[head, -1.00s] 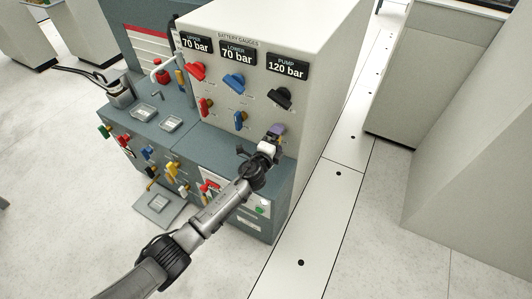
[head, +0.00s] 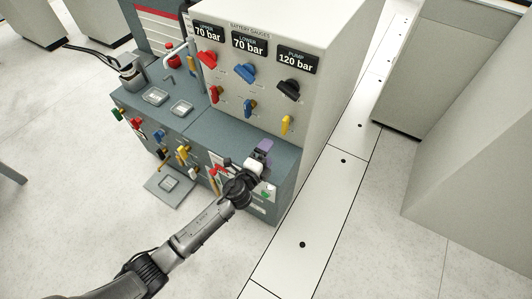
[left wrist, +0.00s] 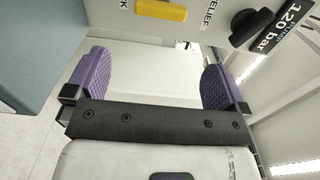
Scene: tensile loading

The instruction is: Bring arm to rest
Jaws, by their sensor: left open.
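My left gripper (head: 263,152) has purple finger pads and is in front of the lower right of the gauge cabinet, near the edge of the teal bench. In the left wrist view its two fingers (left wrist: 150,85) stand wide apart with nothing between them. A yellow handle (head: 287,124) on the cabinet face is beyond the gripper and apart from it. It also shows at the top of the left wrist view (left wrist: 160,10). My right gripper is not in view.
The cabinet (head: 325,70) carries red, blue and black knobs under gauges reading 70, 70 and 120 bar. The teal bench (head: 190,125) holds several small valves and trays. Grey cabinets (head: 430,70) stand at the right. The floor strip (head: 320,215) between is clear.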

